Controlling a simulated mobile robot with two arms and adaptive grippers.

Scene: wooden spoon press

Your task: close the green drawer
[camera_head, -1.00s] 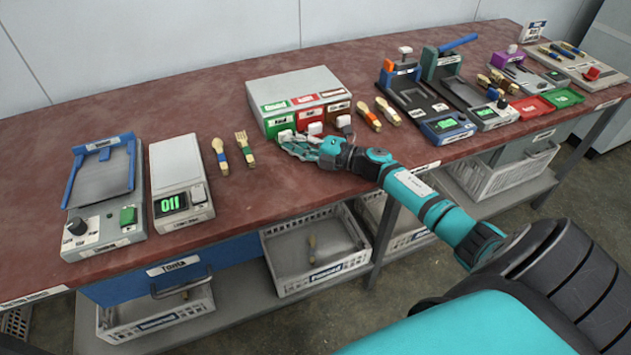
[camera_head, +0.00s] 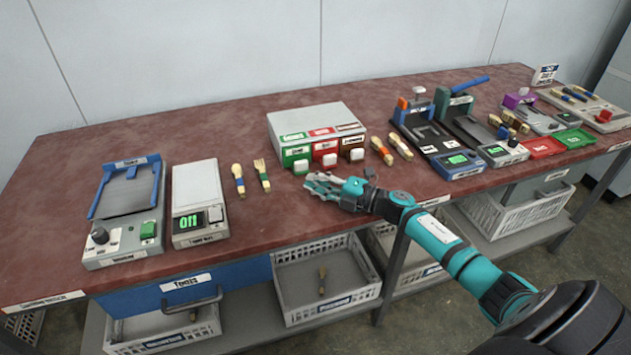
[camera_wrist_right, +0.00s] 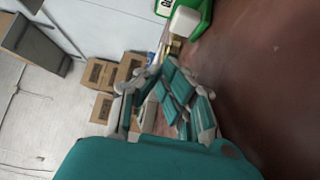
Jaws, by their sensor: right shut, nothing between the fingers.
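The green drawer (camera_head: 292,154) is the left one of three drawers in a grey cabinet (camera_head: 310,117) on the red-brown bench. Its front looks roughly in line with the red drawer (camera_head: 325,148) and brown drawer (camera_head: 352,143); any small gap cannot be told. Its white knob (camera_head: 301,167) faces the bench's front edge. My right gripper (camera_head: 312,183) is shut and empty, low over the bench in front of the green drawer, apart from the knob. In the right wrist view the gripper (camera_wrist_right: 160,78) points toward the white knob (camera_wrist_right: 185,20) and green front (camera_wrist_right: 204,18). My left gripper is not in view.
A scale (camera_head: 200,205) and a blue-framed device (camera_head: 128,215) stand to the left. Wooden-handled utensils (camera_head: 239,180) lie between scale and cabinet, and more brushes (camera_head: 390,148) lie right of it. Presses (camera_head: 435,135) stand farther right. The bench front is bare near my gripper.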

